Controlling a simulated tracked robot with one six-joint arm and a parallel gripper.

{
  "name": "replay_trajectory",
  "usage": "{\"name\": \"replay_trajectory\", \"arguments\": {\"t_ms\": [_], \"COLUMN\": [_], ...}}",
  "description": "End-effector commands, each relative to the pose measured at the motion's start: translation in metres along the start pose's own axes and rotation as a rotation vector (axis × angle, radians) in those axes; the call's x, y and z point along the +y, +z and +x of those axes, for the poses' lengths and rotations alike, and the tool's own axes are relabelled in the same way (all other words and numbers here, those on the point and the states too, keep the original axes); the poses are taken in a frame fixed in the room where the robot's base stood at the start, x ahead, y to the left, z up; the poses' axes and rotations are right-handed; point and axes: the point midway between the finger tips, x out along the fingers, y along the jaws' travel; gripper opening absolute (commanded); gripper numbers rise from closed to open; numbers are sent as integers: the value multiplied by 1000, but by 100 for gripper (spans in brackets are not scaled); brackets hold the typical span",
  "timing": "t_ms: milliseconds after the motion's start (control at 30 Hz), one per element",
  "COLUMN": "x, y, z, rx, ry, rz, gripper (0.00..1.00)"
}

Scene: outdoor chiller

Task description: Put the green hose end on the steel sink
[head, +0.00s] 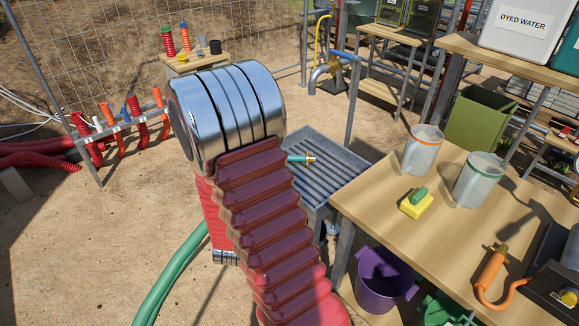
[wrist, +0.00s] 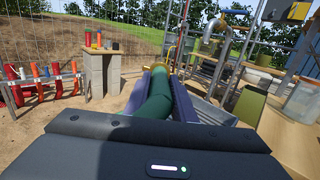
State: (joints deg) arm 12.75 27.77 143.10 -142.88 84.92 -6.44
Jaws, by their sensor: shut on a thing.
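My gripper (wrist: 159,80) is shut on the green hose end (wrist: 153,98), which lies between its two dark purple fingers in the wrist view. In the head view my arm hides the gripper. The brass tip of the hose end (head: 309,159) shows past the arm, over the left part of the steel sink (head: 347,172) in the picture. I cannot tell whether it touches the sink. The sink is a ribbed grey basin, and part of it shows right of the fingers in the wrist view (wrist: 212,111). The green hose (head: 174,275) trails down to the ground.
A wooden table (head: 370,205) with mugs and a yellow-green sponge (head: 416,203) stands right of the sink. A purple bucket (head: 385,280) is under the table. Sandy ground between is open.

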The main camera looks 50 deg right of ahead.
Motion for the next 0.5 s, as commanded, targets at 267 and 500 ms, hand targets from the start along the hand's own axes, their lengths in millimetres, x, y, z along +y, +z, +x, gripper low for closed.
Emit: {"name": "replay_trajectory", "arguments": {"t_ms": [267, 500], "x": [102, 176], "y": [3, 5], "z": [-50, -106], "rx": [-4, -6], "ry": [233, 426], "rz": [9, 18], "gripper": [0, 0]}}
